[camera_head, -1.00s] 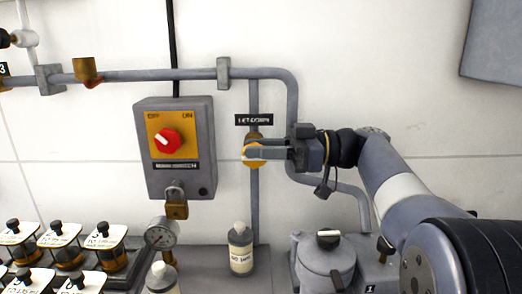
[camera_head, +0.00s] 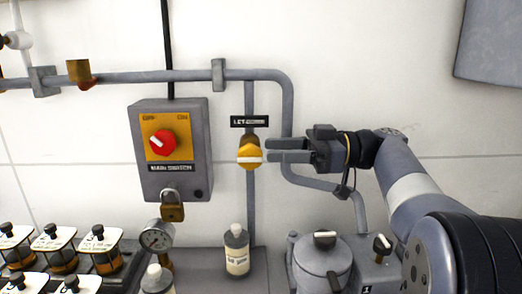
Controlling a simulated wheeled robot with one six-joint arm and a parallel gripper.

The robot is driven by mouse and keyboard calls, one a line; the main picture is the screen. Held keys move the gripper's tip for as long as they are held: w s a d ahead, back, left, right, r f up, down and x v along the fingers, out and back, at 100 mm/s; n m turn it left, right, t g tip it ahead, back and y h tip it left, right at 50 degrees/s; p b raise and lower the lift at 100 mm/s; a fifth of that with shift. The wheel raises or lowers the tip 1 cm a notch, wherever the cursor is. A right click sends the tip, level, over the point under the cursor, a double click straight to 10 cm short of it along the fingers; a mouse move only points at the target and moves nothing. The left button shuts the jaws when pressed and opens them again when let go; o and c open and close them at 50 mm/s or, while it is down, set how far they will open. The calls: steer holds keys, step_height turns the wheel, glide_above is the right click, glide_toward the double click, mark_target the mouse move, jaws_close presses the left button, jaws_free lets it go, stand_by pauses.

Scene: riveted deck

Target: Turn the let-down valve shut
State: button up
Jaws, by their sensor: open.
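The let-down valve (camera_head: 250,161) is a round yellow knob with a pale bar across its face. It sits on a vertical grey pipe below a black label (camera_head: 249,121), which is partly legible. The bar lies about level, crosswise to the pipe. My gripper (camera_head: 268,150) is just right of the knob, its two grey fingers pointing left at it. The fingers are open with a narrow gap and nothing between them. The fingertips appear just clear of the knob's right edge, though the depth between them is hard to judge.
A main switch box (camera_head: 172,182) with a red knob and padlock (camera_head: 173,207) is left of the valve. A bottle (camera_head: 237,250) and a gauge (camera_head: 157,237) stand below. A lidded grey pot (camera_head: 322,266) is under my arm. Pipes run close behind my gripper.

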mark_target(260, 150)
steer(key=d, duration=0.6)
steer(key=shift+s, duration=0.15)
steer(key=a, duration=1)
steer(key=shift+w+a+r, duration=0.1)
steer(key=shift+w+a, duration=0.1)
steer(key=shift+a, duration=0.2)
steer(key=shift+d, duration=0.15)
